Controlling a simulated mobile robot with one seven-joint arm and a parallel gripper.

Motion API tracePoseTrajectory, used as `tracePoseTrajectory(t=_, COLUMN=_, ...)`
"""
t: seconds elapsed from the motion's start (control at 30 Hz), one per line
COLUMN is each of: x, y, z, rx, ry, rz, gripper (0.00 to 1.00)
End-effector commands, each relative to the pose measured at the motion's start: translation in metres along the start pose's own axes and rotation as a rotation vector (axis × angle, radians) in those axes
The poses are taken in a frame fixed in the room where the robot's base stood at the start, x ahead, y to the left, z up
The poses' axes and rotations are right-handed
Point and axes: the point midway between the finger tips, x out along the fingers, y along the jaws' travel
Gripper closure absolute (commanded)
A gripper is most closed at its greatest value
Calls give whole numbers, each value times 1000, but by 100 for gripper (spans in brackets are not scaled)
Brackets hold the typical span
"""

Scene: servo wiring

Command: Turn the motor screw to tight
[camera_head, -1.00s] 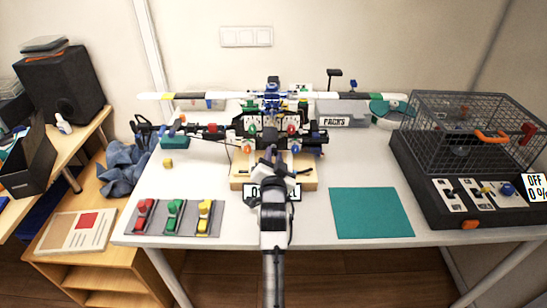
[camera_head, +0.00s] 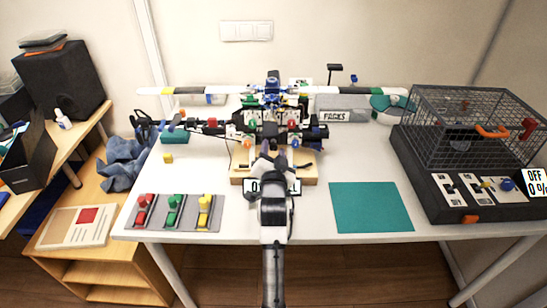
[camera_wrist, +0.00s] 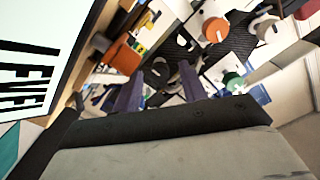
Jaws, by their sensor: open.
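A model helicopter (camera_head: 272,90) with a long rotor stands at the back middle of the white table, above a wooden base (camera_head: 308,168). My gripper (camera_head: 268,153) is in front of its body, over the base. In the wrist view, my gripper (camera_wrist: 162,82) has its two dark purple fingers apart, with nothing clearly held between them. Beyond the fingers are a white disc with an orange cap (camera_wrist: 215,30), a green knob (camera_wrist: 233,82) and an orange part (camera_wrist: 122,57). I cannot tell which part is the motor screw, or whether a finger touches anything.
A lettered sign (camera_wrist: 32,75) is close on the left in the wrist view. A grey tray (camera_head: 158,222) holds red, green and yellow items. A teal mat (camera_head: 371,207) lies bare at right. A wire cage (camera_head: 470,125) on a black control box stands far right.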

Motion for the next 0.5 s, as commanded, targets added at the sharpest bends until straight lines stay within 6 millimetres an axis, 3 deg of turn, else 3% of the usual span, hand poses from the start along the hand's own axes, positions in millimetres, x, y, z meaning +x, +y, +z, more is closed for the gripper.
tracePoseTrajectory(t=0.17, x=-18, y=2, z=2, rx=0, ry=-1, rz=1, gripper=58)
tracePoseTrajectory(t=0.5, x=-95, y=2, z=3, rx=0, ry=-1, rz=1, gripper=58)
